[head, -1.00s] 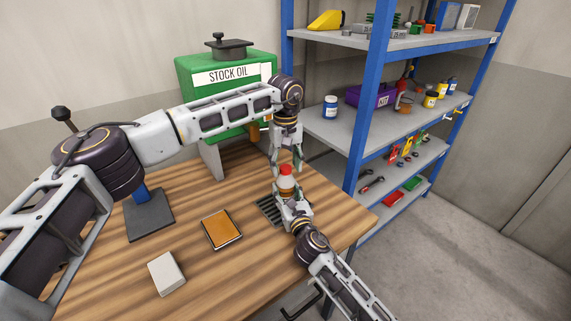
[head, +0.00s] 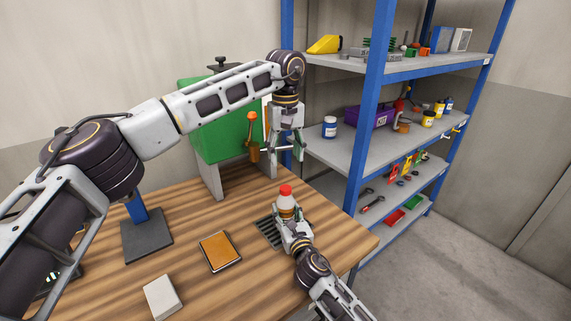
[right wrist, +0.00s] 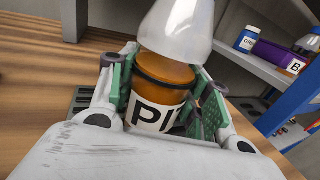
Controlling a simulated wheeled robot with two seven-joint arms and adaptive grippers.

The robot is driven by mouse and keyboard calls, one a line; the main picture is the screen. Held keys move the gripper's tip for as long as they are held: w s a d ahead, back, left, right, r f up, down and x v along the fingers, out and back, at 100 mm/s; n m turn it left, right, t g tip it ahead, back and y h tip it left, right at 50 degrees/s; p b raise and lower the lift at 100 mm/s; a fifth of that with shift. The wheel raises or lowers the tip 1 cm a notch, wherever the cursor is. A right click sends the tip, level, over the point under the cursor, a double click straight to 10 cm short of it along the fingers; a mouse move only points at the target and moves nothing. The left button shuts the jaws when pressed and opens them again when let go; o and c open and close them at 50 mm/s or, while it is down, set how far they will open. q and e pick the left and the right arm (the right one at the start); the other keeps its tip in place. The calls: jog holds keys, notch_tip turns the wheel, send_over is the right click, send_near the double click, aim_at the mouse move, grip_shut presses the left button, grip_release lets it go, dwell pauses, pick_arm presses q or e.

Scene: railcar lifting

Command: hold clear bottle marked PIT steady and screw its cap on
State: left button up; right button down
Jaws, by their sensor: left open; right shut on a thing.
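The clear bottle (head: 286,206) stands upright at the dark grate on the bench, with orange-brown liquid inside. In the right wrist view the bottle (right wrist: 165,75) shows a white label reading "PI", the rest of it hidden by a finger. Its red cap (head: 286,190) sits on top of the neck in the head view; how tight it is I cannot tell. My right gripper (head: 287,222) is shut on the bottle's lower body, a finger on each side (right wrist: 163,92). My left gripper (head: 284,152) is open and empty, above the cap and apart from it.
The dark grate (head: 267,233) lies partly under my right gripper. An orange-topped pad (head: 220,251) and a white block (head: 163,297) lie to the left. The green stock oil tank (head: 205,140) with its tap stands behind. Blue-framed shelves (head: 368,130) stand right, holding jars and parts.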

dwell(0.3)
jog(key=c, duration=0.6)
grip_release()
jog(key=shift+s, duration=0.15)
jog(key=shift+v, duration=5.8)
jog(key=shift+s+d+f, duration=0.1)
jog(key=shift+s, duration=0.05)
